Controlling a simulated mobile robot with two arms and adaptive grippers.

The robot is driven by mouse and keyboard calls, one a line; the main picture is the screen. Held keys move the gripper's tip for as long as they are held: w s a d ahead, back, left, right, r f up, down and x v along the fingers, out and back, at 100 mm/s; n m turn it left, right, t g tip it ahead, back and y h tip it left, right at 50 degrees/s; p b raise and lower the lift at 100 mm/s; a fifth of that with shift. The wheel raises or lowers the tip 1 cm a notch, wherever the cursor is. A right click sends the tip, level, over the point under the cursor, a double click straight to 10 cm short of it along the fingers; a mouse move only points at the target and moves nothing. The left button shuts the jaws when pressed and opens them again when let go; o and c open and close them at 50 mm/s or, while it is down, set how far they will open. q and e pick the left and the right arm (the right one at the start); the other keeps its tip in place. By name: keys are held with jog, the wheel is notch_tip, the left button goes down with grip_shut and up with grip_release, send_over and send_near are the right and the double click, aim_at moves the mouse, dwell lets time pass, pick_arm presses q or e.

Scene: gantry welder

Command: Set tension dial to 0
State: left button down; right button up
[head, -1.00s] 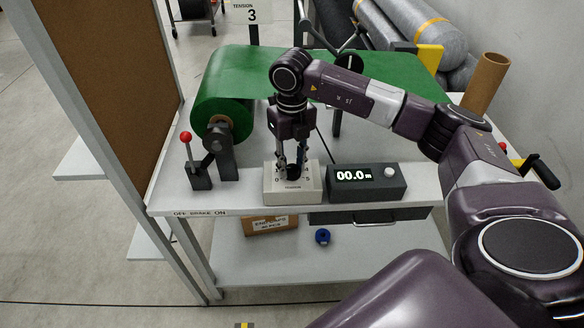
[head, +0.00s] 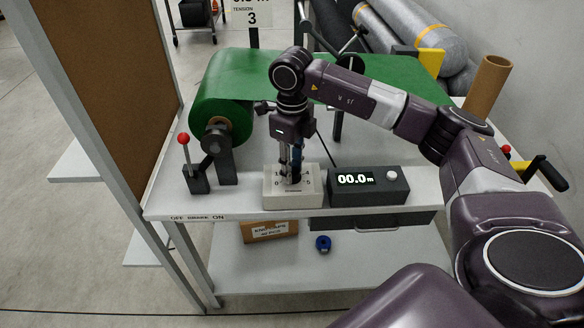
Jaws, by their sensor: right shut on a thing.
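The tension dial (head: 292,180) is a small black knob on top of a beige box (head: 293,200) at the table's front edge. Numbers show on the box top beside the knob, but the knob's pointer is hidden. My right gripper (head: 291,178) points straight down over the box and is shut on the dial. Its fingers cover most of the knob. My left gripper is not in view.
A dark length counter (head: 368,186) reading 00.0 m stands just right of the box. A red-knobbed brake lever (head: 189,165) stands to the left. A green roll (head: 222,100) lies behind. A sign (head: 252,12) reads tension 3.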

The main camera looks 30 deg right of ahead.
dwell(0.3)
jog(key=o, duration=1.1)
jog(key=shift+o, duration=0.2)
notch_tip(320, 180, up, 12)
